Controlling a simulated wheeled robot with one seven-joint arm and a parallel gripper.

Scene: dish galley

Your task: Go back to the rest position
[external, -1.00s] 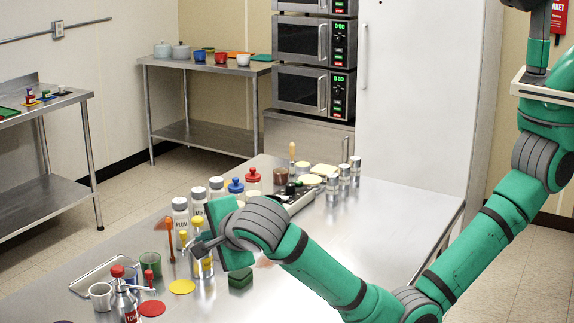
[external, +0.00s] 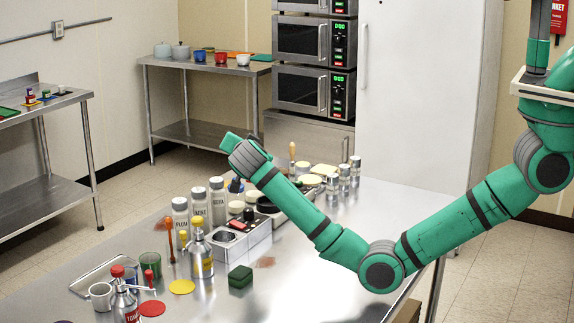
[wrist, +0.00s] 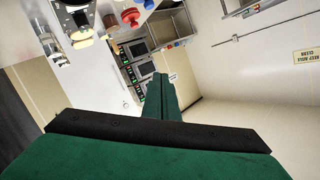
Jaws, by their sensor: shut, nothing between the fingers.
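My green arm reaches over the steel table (external: 310,275) from the right in the external view. My gripper (external: 228,140) is raised above the back part of the table, pointing left and slightly up, with nothing hanging from it. In the wrist view my gripper (wrist: 160,95) shows its green fingers together, shut and empty. The wrist view is tilted.
Below my arm stand several labelled bottles (external: 198,208), a metal pump bottle (external: 200,250), a condiment station (external: 235,240) and shakers (external: 344,178). A green block (external: 240,277) lies in front. Microwaves (external: 309,90) and a white fridge (external: 420,90) stand behind.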

